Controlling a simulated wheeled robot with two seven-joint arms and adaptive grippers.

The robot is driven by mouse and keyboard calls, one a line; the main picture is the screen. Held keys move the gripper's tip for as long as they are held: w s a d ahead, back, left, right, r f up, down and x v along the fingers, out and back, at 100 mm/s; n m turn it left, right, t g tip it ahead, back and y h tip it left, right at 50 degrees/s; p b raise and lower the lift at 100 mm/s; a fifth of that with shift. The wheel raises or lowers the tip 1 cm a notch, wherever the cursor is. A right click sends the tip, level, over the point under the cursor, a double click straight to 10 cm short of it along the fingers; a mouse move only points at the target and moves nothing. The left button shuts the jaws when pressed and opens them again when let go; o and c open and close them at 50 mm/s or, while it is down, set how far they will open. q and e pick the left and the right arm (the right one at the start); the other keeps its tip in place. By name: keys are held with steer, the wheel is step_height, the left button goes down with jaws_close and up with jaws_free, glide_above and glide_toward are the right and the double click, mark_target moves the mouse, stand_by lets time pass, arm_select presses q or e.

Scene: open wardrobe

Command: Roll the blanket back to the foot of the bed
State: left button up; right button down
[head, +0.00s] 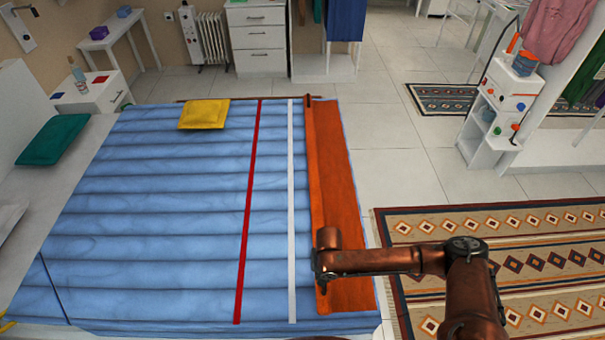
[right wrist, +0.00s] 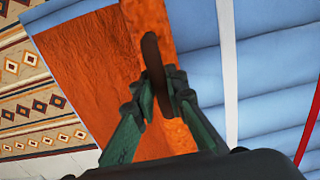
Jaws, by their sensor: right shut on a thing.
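The orange blanket (head: 345,200) lies along the foot end of the bed, at the right side of the blue quilt (head: 160,220) in the head view. Its left edge shows as a brighter orange narrow band (head: 318,160). My right arm reaches in from the right, and its wrist is over the near part of that band, hiding the fingers there. In the right wrist view my right gripper (right wrist: 161,88) is shut on a dark brown tab (right wrist: 151,55) at the blanket's band. The blanket (right wrist: 85,75) also fills the middle left there. My left gripper is not in view.
A white stripe (head: 291,200) and a red stripe (head: 247,200) cross the quilt left of the blanket. A yellow cushion (head: 204,114) lies at the bed's far side. A patterned rug (head: 510,260) and clear floor lie to the right.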

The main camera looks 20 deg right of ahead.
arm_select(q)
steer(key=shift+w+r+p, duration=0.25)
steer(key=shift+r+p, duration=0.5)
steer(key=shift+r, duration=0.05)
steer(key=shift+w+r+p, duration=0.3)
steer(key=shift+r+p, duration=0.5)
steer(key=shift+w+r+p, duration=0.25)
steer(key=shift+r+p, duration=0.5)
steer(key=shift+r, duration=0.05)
arm_select(e)
steer(key=shift+s+d, duration=0.35)
steer(key=shift+d, duration=0.95)
steer(key=shift+s+d, duration=0.4)
steer(key=shift+d, duration=0.85)
steer(key=shift+s+d, duration=0.35)
steer(key=shift+d, duration=0.95)
arm_select(q)
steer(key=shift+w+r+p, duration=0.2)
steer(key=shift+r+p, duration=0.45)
steer(key=shift+p, duration=0.05)
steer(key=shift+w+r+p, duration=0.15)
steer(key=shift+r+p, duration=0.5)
arm_select(e)
steer(key=shift+s+d, duration=0.25)
steer(key=shift+d, duration=0.65)
steer(key=shift+s+d, duration=0.25)
steer(key=shift+d, duration=0.6)
steer(key=shift+s+d, duration=0.25)
steer(key=shift+d, duration=0.65)
